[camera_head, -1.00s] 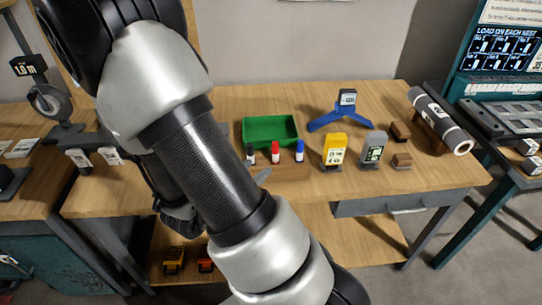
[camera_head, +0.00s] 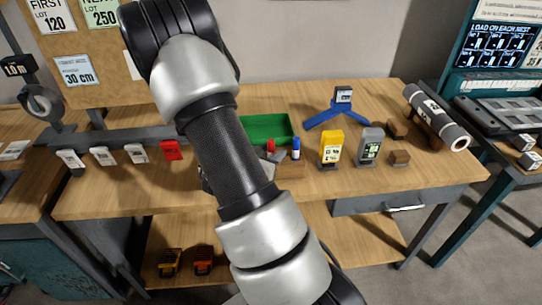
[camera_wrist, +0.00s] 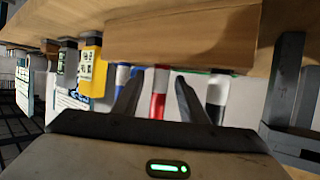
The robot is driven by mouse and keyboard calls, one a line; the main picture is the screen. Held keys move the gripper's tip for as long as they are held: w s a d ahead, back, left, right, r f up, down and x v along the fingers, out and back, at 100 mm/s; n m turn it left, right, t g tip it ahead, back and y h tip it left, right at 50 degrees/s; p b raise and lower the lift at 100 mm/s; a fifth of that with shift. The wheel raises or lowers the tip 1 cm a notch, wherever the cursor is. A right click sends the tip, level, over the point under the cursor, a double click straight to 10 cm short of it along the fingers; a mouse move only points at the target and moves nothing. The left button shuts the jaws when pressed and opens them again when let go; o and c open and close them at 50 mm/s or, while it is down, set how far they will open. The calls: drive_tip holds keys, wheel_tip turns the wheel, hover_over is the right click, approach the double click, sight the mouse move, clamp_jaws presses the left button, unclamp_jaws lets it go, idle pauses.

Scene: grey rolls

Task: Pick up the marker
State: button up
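The red marker (camera_head: 271,147), with a white part, stands upright in a wooden block (camera_head: 291,168). The blue marker (camera_head: 296,150) stands to its right. In the wrist view, which looks upside down, the red marker (camera_wrist: 160,92) lies between the two fingers of my open gripper (camera_wrist: 158,86), with gaps on both sides. The blue marker (camera_wrist: 122,76) shows left of the fingers and the black marker (camera_wrist: 216,98) right of them. In the head view my arm hides the black marker and most of my gripper.
A green tray (camera_head: 282,122) sits behind the markers. A yellow labelled holder (camera_head: 331,146) and a grey one (camera_head: 369,146) stand to the right. A blue stand (camera_head: 322,121) and a grey roll (camera_head: 434,113) are farther right. Red and white tags line a rail at left.

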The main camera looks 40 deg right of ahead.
clamp_jaws()
wheel_tip(320, 180, up, 10)
drive_tip(key=p, duration=0.2)
drive_tip(key=shift+p, duration=0.3)
drive_tip(key=c, duration=0.6)
unclamp_jaws()
drive_tip(key=shift+c, duration=0.2)
clamp_jaws()
wheel_tip(320, 180, up, 7)
drive_tip(key=p, duration=0.6)
drive_tip(key=shift+w+p, duration=0.1)
drive_tip(key=shift+p, duration=0.2)
